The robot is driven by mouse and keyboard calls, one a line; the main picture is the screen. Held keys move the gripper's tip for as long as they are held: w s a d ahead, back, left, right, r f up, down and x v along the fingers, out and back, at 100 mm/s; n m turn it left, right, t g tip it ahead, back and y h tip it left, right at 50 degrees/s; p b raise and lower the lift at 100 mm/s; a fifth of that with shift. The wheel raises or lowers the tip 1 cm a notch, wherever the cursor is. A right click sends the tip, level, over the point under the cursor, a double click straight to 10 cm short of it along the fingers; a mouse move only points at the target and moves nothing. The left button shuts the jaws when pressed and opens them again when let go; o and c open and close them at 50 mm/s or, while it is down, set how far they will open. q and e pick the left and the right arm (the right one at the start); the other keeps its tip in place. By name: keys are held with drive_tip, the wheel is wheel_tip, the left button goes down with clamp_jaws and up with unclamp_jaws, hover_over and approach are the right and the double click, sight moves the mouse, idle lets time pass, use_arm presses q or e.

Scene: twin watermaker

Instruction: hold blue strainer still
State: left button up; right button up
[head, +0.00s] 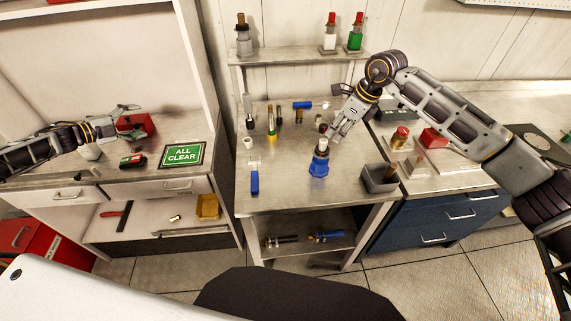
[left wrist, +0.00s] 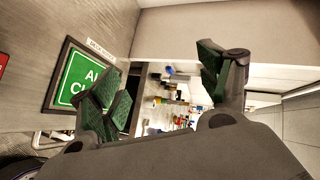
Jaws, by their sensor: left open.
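The blue strainer (head: 319,167), a squat blue body with a pale upper part and a dark top, stands upright on the middle metal table, near its front right. My right gripper (head: 334,137) points down just above and behind the strainer's top; whether it touches is too small to tell, and its finger gap is unclear. My left gripper (head: 131,118) is far to the left over the left counter, open and empty. In the left wrist view its green-padded fingers (left wrist: 168,95) are spread wide, with the middle table small and distant between them.
The middle table (head: 285,197) also holds a blue-handled tool (head: 255,181), several small bottles and fittings. A grey open box (head: 380,177) is right of the strainer. A green "ALL CLEAR" sign (head: 184,155) lies near my left gripper. The table's front middle is clear.

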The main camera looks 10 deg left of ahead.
use_arm(q)
drive_tip(key=w+d+f+n+t+y, duration=0.1)
drive_tip(key=w+d+f+n, duration=0.15)
drive_tip(key=d, duration=0.45)
drive_tip(key=w+d+f+n+t, duration=0.1)
drive_tip(key=w+d+f+n, duration=0.1)
drive_tip(key=d+f+n, duration=0.3)
drive_tip(key=n+g+h, duration=0.2)
drive_tip(key=n+g, duration=0.1)
drive_tip(key=n, duration=0.1)
approach(314, 162)
drive_tip(key=w+a, duration=0.2)
drive_tip(key=a, duration=0.3)
drive_tip(key=w+a+f, duration=0.1)
drive_tip(key=w+a, duration=0.2)
drive_tip(key=a, duration=0.3)
drive_tip(key=w+a+f, duration=0.1)
drive_tip(key=w+a, duration=0.1)
drive_tip(key=a, duration=0.3)
drive_tip(key=shift+w+a, duration=0.2)
drive_tip(key=shift+a, duration=0.15)
drive_tip(key=s+d+r+g+h, duration=0.1)
drive_tip(key=s+d, duration=0.2)
drive_tip(key=d, duration=0.4)
drive_tip(key=s+d+r+g+h, duration=0.1)
drive_tip(key=s+d+g+h, duration=0.1)
drive_tip(key=d, duration=0.5)
drive_tip(key=shift+s+r+m, duration=0.35)
drive_tip(key=shift+w, duration=0.1)
drive_tip(key=shift+x, duration=6.8)
